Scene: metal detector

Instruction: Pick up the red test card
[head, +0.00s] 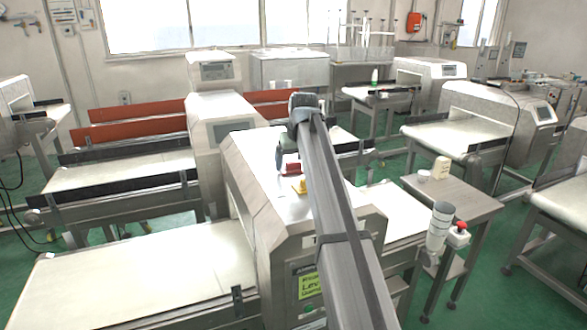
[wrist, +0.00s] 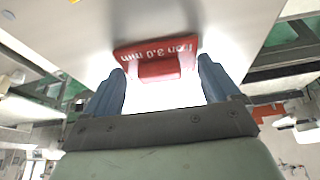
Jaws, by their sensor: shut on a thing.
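The red test card (wrist: 183,50) is in the wrist view, a flat red piece with a raised red block and white lettering reading about "Iron 3.0 mm". My gripper (wrist: 163,70) has its two blue-grey fingers on either side of the raised block, shut on it. In the head view the red card (head: 291,169) is on or just above the pale top of the metal detector (head: 262,165); I cannot tell whether it touches. My arm partly hides the gripper and that area there.
A yellow piece (head: 300,185) lies on the detector top close to the red card. A small side table (head: 465,198) at the right holds a cream block (head: 441,169) and a white round item. Conveyors and other machines stand around.

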